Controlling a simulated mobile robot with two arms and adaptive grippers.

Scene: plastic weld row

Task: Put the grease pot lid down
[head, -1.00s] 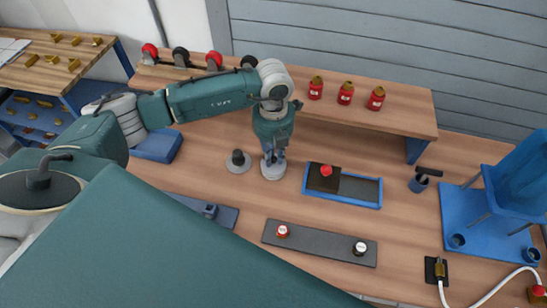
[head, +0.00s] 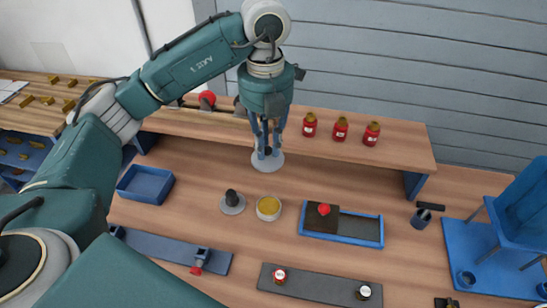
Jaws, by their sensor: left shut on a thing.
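My left gripper (head: 266,148) points down and is shut on the grease pot lid (head: 267,163), a light grey disc with a dark knob. It holds the lid level, above and behind the grease pot in the head view. The grease pot (head: 268,208) stands open on the bench, with yellow grease showing inside. The fingers partly hide the knob. My right gripper is not in view.
A round grey base with a dark knob (head: 232,204) stands left of the pot. An empty blue bin (head: 146,185) is further left. A blue tray (head: 369,231) with a dark block and red knob is to the right. Red bottles (head: 340,129) stand on the shelf (head: 398,148) behind.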

